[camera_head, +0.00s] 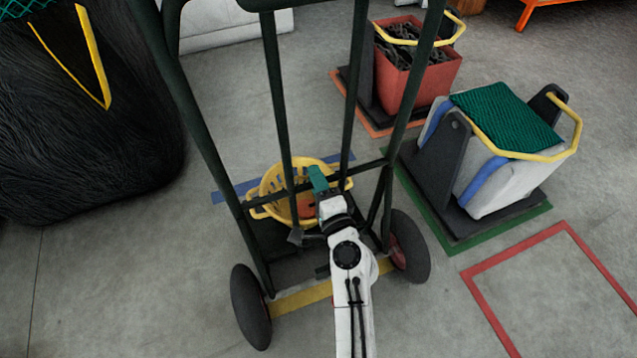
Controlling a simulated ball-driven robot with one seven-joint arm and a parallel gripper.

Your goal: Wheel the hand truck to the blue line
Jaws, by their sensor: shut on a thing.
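The hand truck (204,130) is a dark green tube frame with two dark wheels (250,306), standing upright in front of me. My gripper (317,180) is shut on its low crossbar, near the middle; the arm partly hides the contact. The blue line (233,191) is tape on the floor beyond the truck, partly hidden by the frame and a yellow basket. The wheels stand near a yellow line (300,299), on my side of the blue line.
The yellow basket (270,187) sits low behind the crossbar, holding something orange. A big black net bundle (90,120) stands left. To the right are a red bin (415,85), a white bin with green netting (490,190) and a red floor outline (487,310).

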